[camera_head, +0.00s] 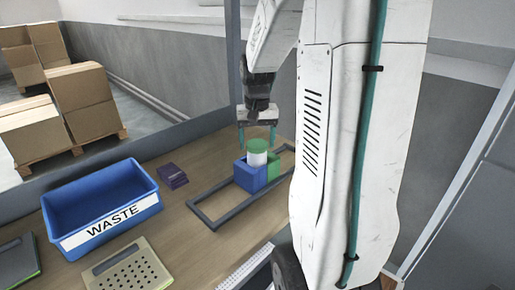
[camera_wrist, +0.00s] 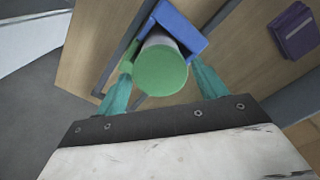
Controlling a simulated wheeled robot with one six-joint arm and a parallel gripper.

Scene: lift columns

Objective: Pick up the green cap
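The green cap (camera_head: 257,146) sits on top of a white cylinder (camera_head: 257,158) that stands in a blue holder (camera_head: 249,178) on the table. In the wrist view the round green cap (camera_wrist: 160,70) lies between my two teal fingers, and the blue holder (camera_wrist: 184,22) shows behind it. My gripper (camera_head: 257,133) is above the holder and points down, with its fingers spread. In the wrist view my gripper (camera_wrist: 163,88) is open, with a gap between each finger and the cap. Part of the white cylinder is hidden by the cap and the holder.
A green block (camera_head: 277,164) stands right of the holder. A dark rectangular frame (camera_head: 207,215) lies around them. A blue WASTE bin (camera_head: 110,222), a purple box (camera_head: 172,176) and a perforated beige box (camera_head: 107,259) are to the left. A wall (camera_head: 150,65) stands behind the table.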

